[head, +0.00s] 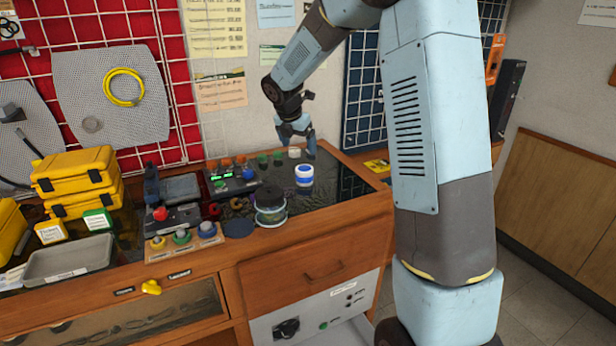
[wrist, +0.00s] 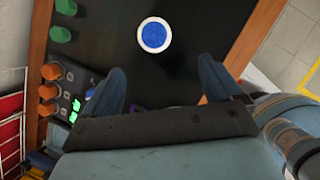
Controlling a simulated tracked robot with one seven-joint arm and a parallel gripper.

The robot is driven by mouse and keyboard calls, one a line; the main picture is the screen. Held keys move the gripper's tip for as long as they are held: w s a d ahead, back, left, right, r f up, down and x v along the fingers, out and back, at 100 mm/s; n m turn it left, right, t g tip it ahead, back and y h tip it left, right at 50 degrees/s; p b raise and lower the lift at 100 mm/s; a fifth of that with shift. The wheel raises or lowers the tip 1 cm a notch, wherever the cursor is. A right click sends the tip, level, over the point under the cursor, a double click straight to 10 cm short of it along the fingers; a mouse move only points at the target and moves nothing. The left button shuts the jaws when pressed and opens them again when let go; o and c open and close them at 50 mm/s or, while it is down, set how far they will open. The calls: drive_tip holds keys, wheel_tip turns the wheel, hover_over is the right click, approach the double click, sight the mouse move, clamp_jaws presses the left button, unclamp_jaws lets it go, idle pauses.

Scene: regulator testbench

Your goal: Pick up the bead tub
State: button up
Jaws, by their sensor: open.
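A small white round tub with a blue band (head: 304,176), which I take to be the bead tub, stands upright on the dark glossy bench top. In the wrist view its top (wrist: 154,35) is a blue disc inside a white rim, beyond my fingertips and roughly midway between them. My gripper (head: 297,143) is above and behind the tub in the head view, pointing down, apart from it. In the wrist view my gripper (wrist: 161,75) has its two fingers spread wide with nothing between them.
A control box with green lights (head: 231,182) and orange and green knobs lies further left. The bench top right of the tub is clear.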

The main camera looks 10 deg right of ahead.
sight(304, 169)
drive_tip(key=shift+n, duration=0.4)
drive_tip(key=x, duration=0.9)
drive_tip(key=shift+w+a+f, duration=0.25)
drive_tip(key=shift+w+f, duration=0.1)
drive_tip(key=shift+w, duration=0.1)
drive_tip(key=shift+x, duration=2.7)
drive_tip(key=shift+w+r, duration=0.1)
drive_tip(key=c, duration=1.1)
drive_tip(key=shift+r, duration=0.1)
